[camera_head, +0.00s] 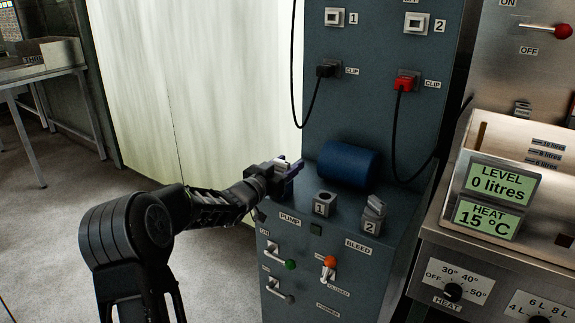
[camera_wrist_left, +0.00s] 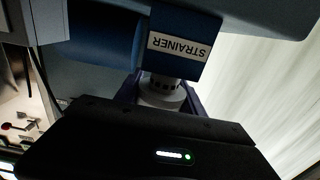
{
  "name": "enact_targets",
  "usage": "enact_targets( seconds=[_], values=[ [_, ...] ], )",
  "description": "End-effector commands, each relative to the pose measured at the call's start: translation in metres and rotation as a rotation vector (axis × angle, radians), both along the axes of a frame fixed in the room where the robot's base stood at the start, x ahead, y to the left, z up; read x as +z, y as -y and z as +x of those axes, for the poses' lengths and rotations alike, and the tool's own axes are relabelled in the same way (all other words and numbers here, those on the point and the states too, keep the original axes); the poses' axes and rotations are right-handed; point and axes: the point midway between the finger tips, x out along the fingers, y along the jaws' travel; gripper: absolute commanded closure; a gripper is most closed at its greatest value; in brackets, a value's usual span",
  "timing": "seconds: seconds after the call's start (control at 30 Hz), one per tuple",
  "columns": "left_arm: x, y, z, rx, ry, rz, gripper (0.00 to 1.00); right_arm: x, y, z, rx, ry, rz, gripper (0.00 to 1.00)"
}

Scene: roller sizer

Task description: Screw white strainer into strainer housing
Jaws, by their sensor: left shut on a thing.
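In the left wrist view the blue strainer housing (camera_wrist_left: 182,48) carries a white STRAINER label, which appears upside down. The white strainer (camera_wrist_left: 162,94), with dark slots around it, sits right at the housing's edge, in line with it. Whether it touches or is threaded in cannot be told. My left gripper (camera_wrist_left: 160,88) is shut on the strainer, its dark purple fingers on either side. In the head view my left gripper (camera_head: 288,170) is at the left edge of the grey-blue pump console; the housing cannot be made out there. My right gripper is not in view.
A large blue cylinder (camera_head: 348,163) lies on the console (camera_head: 325,225) just right of my gripper. Blocks marked 1 (camera_head: 324,204) and 2 (camera_head: 372,212) stand in front of it. Black cables hang from the panel above. A steel tank (camera_head: 520,145) is at the right.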

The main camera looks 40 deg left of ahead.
Motion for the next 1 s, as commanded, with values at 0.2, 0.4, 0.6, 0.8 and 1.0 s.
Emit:
enact_targets(
  seconds=[0.2, 0.4, 0.6, 0.8, 1.0],
  values=[
    [-0.007, 0.000, 0.000, 0.000, 0.000, 0.000, 0.95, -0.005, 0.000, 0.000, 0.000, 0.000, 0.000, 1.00],
    [-0.011, 0.000, 0.000, 0.000, 0.000, 0.000, 0.95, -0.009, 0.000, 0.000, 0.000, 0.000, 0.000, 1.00],
    [-0.016, 0.000, 0.000, 0.000, 0.000, 0.000, 0.95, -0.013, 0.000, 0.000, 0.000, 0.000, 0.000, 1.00],
    [-0.021, 0.000, 0.000, 0.000, 0.001, 0.000, 0.95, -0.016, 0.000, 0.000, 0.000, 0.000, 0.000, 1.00],
    [-0.020, 0.000, 0.000, 0.000, 0.001, 0.000, 0.40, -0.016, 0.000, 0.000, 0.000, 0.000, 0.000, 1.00]
  ],
)
